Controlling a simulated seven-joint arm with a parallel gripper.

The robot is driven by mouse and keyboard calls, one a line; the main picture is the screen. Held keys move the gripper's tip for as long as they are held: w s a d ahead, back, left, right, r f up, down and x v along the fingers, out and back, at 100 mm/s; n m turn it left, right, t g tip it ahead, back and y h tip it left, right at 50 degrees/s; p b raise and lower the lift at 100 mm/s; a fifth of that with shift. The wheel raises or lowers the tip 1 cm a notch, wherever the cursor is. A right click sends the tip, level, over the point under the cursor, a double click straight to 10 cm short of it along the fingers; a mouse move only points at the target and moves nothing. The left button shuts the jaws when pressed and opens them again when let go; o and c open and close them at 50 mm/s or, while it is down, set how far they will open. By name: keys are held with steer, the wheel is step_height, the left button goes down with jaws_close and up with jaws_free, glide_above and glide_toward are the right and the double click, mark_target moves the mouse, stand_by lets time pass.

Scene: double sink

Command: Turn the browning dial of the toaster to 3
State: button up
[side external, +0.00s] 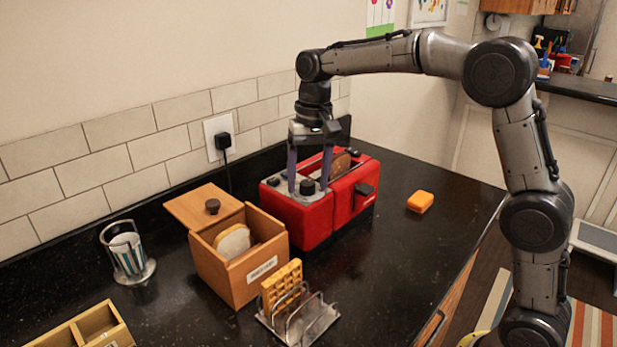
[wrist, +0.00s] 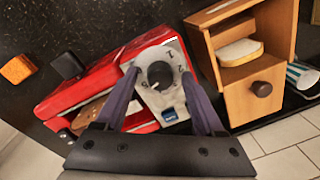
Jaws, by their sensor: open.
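The red toaster (side external: 343,212) stands on the black counter against the tiled wall. Its black browning dial (side external: 307,187) sits on a grey panel at one end of the top. Bread shows in a toaster slot (side external: 341,162). My gripper (side external: 307,190) points down over the panel, open, with one finger on each side of the dial. In the wrist view my gripper (wrist: 163,78) also straddles the dial; I cannot tell whether the fingers touch it.
A wooden bread box (side external: 236,285) with bread stands left of the toaster. A wire rack (side external: 300,322) holding a waffle (side external: 281,283) is in front. An orange sponge (side external: 420,201) lies right. A glass holder (side external: 127,262) stands left. The counter's right front is clear.

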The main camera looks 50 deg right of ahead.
steer(key=shift+c, duration=0.2)
jaws_close()
steer(key=shift+n, duration=0.3)
steer(key=n, duration=0.4)
steer(key=shift+n, duration=0.4)
steer(key=n, duration=0.4)
steer(key=shift+w+g, duration=0.1)
steer(key=shift+g, duration=0.2)
steer(key=n, duration=0.6)
steer(key=shift+w, duration=0.1)
steer(key=n, duration=0.4)
steer(key=shift+g, duration=0.3)
steer(key=shift+n, duration=0.3)
